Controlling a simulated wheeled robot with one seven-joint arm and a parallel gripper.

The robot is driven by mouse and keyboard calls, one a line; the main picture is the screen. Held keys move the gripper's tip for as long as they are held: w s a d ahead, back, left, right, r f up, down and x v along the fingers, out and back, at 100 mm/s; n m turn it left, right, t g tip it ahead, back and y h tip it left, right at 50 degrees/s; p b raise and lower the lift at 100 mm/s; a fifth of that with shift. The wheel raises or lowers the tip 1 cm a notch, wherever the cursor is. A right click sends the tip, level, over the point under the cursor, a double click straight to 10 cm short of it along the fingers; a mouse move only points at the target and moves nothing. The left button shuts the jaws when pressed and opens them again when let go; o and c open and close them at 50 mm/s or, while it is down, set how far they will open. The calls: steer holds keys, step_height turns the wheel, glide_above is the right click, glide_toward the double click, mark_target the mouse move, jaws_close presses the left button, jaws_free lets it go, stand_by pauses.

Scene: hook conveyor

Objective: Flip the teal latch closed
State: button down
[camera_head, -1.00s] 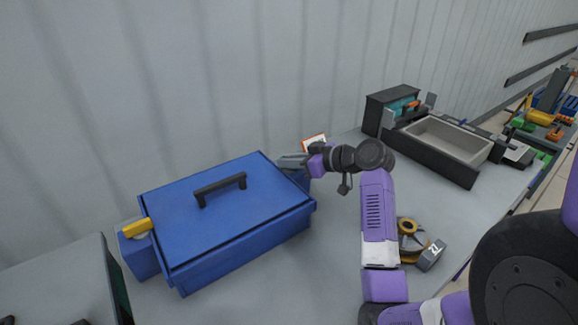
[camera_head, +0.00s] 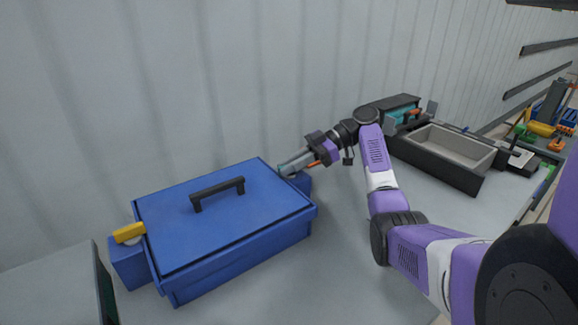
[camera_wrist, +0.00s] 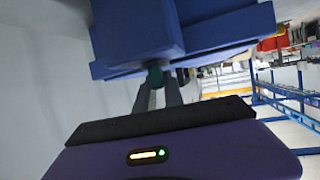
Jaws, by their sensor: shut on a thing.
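The blue box (camera_head: 215,222) with a black lid handle (camera_head: 217,192) stands against the wall, its lid down. At its right end, a small blue block (camera_head: 302,183) carries the teal latch (camera_head: 283,170), mostly hidden by my fingers. My gripper (camera_head: 290,167) reaches in from the right, tilted down to the left. A yellow latch (camera_head: 129,232) lies on the blue block at the box's left end.
A grey open tray (camera_head: 450,150) and a dark holder with teal inside (camera_head: 400,110) stand at the right. The corrugated wall (camera_head: 200,80) is close behind the box.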

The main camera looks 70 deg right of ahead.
steer(key=shift+n+g+y, duration=1.1)
steer(key=shift+n+g, duration=0.3)
steer(key=shift+f+n, duration=0.1)
steer(key=shift+n, duration=0.2)
steer(key=c, duration=1.4)
jaws_free()
steer(key=shift+c, duration=0.2)
